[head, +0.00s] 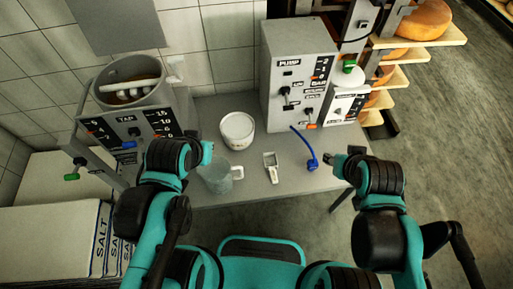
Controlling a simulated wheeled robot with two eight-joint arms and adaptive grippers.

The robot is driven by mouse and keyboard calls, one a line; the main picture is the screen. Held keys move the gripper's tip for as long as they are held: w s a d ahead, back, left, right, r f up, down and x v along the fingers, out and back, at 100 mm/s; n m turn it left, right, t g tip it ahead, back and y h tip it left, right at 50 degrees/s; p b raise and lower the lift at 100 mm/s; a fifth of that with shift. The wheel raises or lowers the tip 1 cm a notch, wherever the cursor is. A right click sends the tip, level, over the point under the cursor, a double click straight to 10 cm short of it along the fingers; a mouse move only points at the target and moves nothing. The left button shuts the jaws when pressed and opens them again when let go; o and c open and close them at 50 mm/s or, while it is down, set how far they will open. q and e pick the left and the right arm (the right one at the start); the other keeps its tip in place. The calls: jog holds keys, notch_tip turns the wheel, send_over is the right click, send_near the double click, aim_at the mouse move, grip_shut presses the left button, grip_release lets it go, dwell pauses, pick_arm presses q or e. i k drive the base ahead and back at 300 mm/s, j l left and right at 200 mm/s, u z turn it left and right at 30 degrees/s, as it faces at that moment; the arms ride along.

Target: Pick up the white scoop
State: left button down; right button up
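The white scoop (271,166) lies on the grey table in the middle of the head view, between my two arms. Its wider end is toward the back and its narrower end toward the front. My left gripper (209,150) is to the left of the scoop, near a clear jug, and apart from the scoop. My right gripper (336,161) is to the right of the scoop, beyond a blue tool, and also apart from it. Both grippers are small and partly hidden by their own arms, so their fingers are hard to make out.
A clear jug (215,175) stands left of the scoop, a white tub (238,130) behind it. The pump box (298,75) stands behind, the tank unit (130,120) at left. Bare table (255,190) lies in front.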

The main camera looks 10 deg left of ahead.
aim_at(270, 159)
jog(key=u, duration=1.35)
jog(key=z, duration=1.35)
jog(key=k+z, duration=0.5)
jog(key=z, duration=0.15)
